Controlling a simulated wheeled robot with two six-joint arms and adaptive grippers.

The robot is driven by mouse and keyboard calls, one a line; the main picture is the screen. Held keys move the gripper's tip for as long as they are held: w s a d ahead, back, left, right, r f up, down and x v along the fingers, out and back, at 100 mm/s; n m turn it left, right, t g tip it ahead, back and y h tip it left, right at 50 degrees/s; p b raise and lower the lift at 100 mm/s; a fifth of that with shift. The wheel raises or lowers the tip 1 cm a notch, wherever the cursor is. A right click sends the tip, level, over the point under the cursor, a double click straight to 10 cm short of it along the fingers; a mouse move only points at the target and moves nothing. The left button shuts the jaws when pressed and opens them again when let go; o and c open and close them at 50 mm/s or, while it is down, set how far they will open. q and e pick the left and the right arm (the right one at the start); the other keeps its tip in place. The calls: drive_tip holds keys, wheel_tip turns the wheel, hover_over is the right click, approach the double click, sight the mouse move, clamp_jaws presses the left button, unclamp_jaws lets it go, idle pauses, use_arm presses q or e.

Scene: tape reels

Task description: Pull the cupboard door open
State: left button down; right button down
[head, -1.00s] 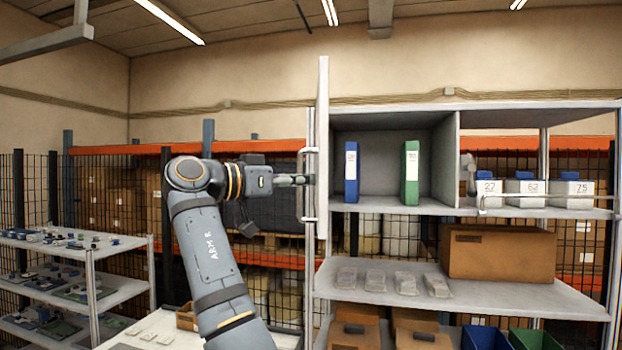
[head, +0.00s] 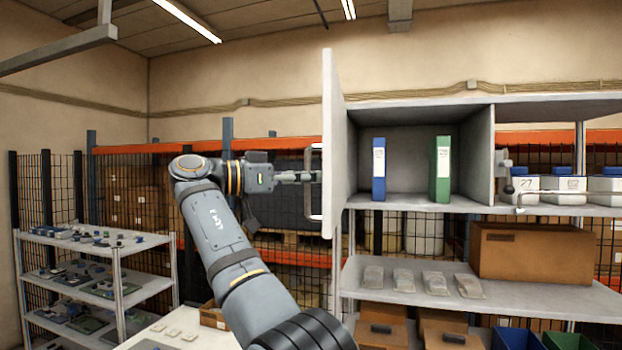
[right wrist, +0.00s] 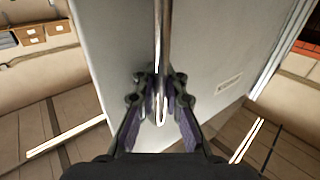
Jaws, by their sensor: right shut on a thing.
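The cupboard door (head: 327,150) is a white panel standing swung out at the left side of the open cupboard (head: 410,165). Its bar handle (head: 313,185) is on the door's left face. My right gripper (head: 312,176) is shut on the handle. In the right wrist view both fingers close around the metal bar (right wrist: 162,40), with the pale door face (right wrist: 205,60) behind it. Inside the cupboard stand a blue binder (head: 379,168) and a green binder (head: 442,170). My left gripper is in neither view.
White bins with blue tops (head: 567,185) stand right of the cupboard, behind a rail. Below are a shelf with several clear packs (head: 405,278) and a cardboard box (head: 530,252). A shelf rack (head: 115,260) stands at the left. A pale table is at bottom left.

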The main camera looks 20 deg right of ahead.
drive_tip(key=c, duration=1.7)
unclamp_jaws()
drive_tip(key=shift+s+a, duration=0.15)
drive_tip(key=shift+a, duration=0.05)
drive_tip(key=shift+d, duration=0.2)
